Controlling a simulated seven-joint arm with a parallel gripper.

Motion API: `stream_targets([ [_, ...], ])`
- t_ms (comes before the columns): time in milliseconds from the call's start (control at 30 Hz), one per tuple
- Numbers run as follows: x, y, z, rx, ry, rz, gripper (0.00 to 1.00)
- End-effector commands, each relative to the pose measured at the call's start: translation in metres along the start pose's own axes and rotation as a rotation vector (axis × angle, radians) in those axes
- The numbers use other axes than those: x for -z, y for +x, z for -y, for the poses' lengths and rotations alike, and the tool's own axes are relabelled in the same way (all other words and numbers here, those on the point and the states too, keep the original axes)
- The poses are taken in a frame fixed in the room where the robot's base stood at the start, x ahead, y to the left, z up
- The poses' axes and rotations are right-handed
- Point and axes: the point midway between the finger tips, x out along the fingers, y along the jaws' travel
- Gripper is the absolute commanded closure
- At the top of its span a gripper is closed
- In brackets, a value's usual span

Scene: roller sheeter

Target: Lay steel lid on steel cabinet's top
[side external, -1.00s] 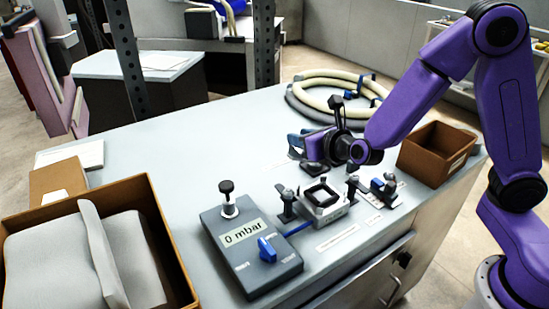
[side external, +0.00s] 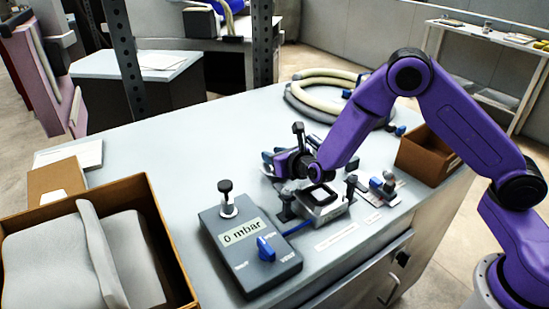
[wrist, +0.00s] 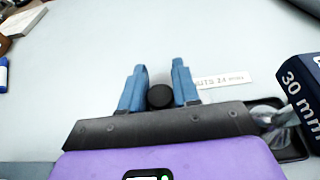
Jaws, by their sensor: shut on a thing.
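The steel cabinet (side external: 170,170) is the grey bench in the side view, with a pale flat top and a handle on its front. My gripper (side external: 271,162) is low over its top, left of and behind the small steel box with a black-rimmed opening (side external: 322,199). In the wrist view my gripper (wrist: 159,68) has its two blue fingers shut on a black round knob (wrist: 160,96). I take this to be the steel lid's knob; the lid's plate cannot be made out. Whether it touches the top I cannot tell.
A grey gauge box reading 0 mbar (side external: 250,262) stands front left of the small box. Black clamps (side external: 351,187) flank the box. A hose coil (side external: 300,103) and brown bin (side external: 430,150) lie behind and right. The top's left-back part is clear.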

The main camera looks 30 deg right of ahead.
Motion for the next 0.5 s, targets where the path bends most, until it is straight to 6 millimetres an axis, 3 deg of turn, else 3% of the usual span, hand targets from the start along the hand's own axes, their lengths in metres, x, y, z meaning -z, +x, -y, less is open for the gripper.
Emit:
stream_targets([
  [500,0.0106,0.0038,-0.0005,-0.001,0.001,0.003,1.0],
])
